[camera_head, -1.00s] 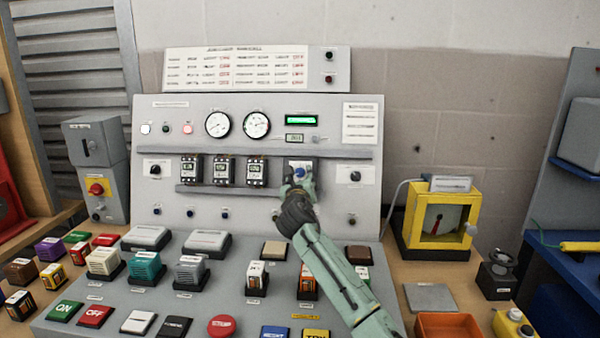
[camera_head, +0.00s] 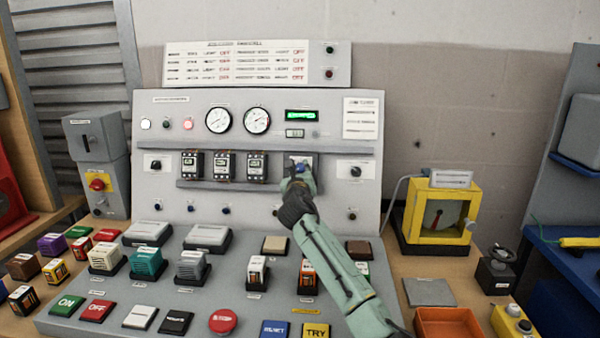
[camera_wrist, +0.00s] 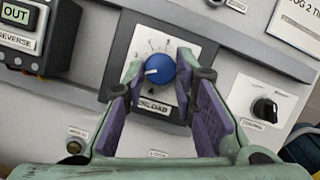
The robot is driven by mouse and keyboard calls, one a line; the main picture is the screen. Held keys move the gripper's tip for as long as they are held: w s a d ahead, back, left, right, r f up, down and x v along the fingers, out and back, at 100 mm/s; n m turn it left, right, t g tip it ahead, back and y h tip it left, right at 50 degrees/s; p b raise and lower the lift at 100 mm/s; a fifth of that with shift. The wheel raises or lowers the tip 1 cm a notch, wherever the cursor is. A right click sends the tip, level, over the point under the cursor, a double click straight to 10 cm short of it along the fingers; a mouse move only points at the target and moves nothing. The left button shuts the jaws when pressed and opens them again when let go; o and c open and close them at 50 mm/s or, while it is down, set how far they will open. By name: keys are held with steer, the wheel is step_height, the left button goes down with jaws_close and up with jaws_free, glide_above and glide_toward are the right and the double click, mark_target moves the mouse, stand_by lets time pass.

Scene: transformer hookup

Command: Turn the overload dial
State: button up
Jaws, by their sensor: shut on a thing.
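The overload dial is a blue knob (camera_wrist: 160,72) with a white pointer mark, on a pale plate with a printed scale. The pointer faces left in the wrist view. The plate's label is partly hidden and reads "...RLOAD". My gripper (camera_wrist: 163,78) has one finger on each side of the knob and is shut on it. In the head view my gripper (camera_head: 299,176) reaches the upright panel (camera_head: 320,215), right of the row of small breakers, and mostly covers the dial.
A black knob (camera_wrist: 264,108) sits right of the dial. A black relay module (camera_wrist: 36,38) showing "OUT" is at upper left. A ledge (camera_head: 270,147) runs above the dial. Blocks and buttons crowd the sloped console below.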

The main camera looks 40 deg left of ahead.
jaws_close()
steer(key=shift+a+m, duration=0.1)
steer(key=shift+m, duration=0.2)
